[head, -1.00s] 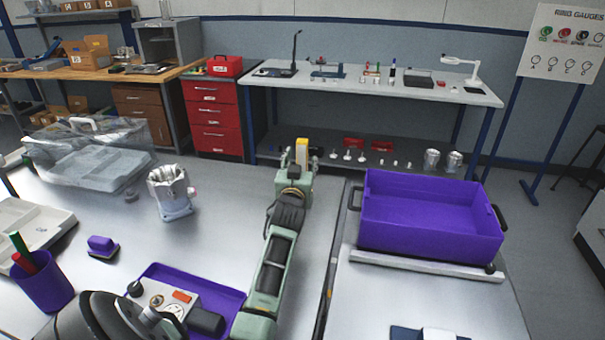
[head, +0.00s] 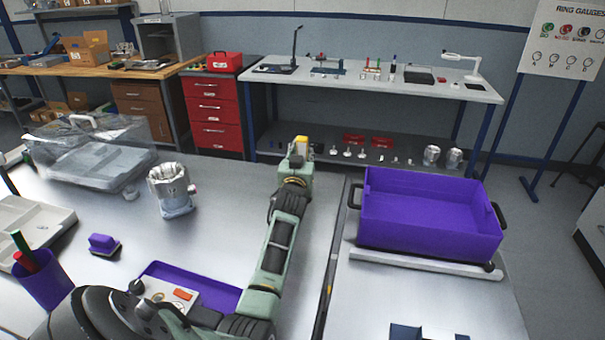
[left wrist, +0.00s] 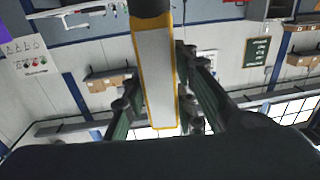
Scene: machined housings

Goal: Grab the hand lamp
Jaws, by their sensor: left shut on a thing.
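The hand lamp has a pale, flat panel with yellow edges. It shows in the left wrist view (left wrist: 156,75) between the fingers, with a dark round end at the top. In the head view only a small yellow part of the lamp (head: 301,143) shows at the tip of my left arm. My left gripper (head: 300,160) is shut on it and holds it up beyond the far edge of the front table. Its fingers lie on both sides of the lamp in the left wrist view (left wrist: 160,108). My right gripper is not in view.
A purple bin (head: 430,232) stands right of my arm. A metal housing (head: 172,190), a clear-lidded case (head: 90,160), a purple tray (head: 215,288) and a pen cup (head: 45,288) are on the left. A workbench (head: 370,84) stands behind.

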